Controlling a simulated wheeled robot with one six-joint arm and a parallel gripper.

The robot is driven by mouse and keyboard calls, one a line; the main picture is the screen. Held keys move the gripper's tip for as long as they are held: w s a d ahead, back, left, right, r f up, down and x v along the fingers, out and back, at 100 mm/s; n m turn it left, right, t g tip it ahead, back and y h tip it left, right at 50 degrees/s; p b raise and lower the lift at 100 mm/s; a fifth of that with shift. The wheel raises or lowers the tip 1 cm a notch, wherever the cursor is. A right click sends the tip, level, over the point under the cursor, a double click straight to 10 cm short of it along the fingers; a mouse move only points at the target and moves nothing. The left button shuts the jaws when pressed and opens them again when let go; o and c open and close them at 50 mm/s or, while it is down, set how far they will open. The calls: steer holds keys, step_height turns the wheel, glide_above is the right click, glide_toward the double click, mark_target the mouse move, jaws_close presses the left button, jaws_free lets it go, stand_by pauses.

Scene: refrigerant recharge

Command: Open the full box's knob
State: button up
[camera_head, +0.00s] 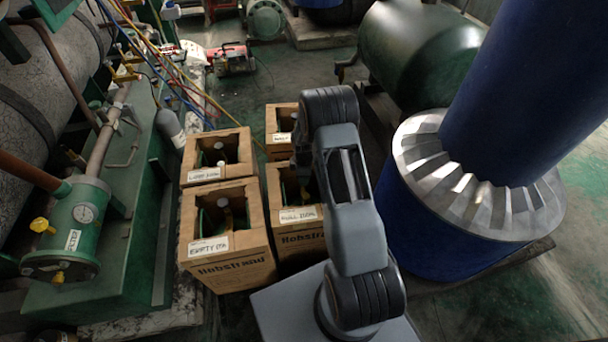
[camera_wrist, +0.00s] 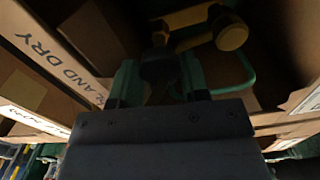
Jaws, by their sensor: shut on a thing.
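The full box (camera_head: 298,240) is an open-topped brown cardboard box with a label reading "FULL 100%" on its front. It stands in the middle, partly hidden by my arm. In the wrist view, my gripper (camera_wrist: 158,82) reaches down inside a cardboard box, its two greenish fingers on either side of a dark rounded knob (camera_wrist: 160,66). The fingers are shut on it. Yellow valve fittings (camera_wrist: 230,36) show just beyond the knob. The view inside is dark, and the knob's turn cannot be told. In the head view my arm hides most of the gripper.
The empty box (camera_head: 228,262) stands left of the full box, with a low-labelled box (camera_head: 216,158) behind it. Another box (camera_head: 280,122) stands behind the full one. A blue column with a metal collar (camera_head: 480,190) is close on the right. Green machinery (camera_head: 90,225) stands left.

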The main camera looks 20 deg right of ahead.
steer(key=n, duration=0.5)
steer(key=shift+n, duration=0.3)
stand_by(0.4)
steer(key=o, duration=0.6)
steer(key=shift+o, duration=0.2)
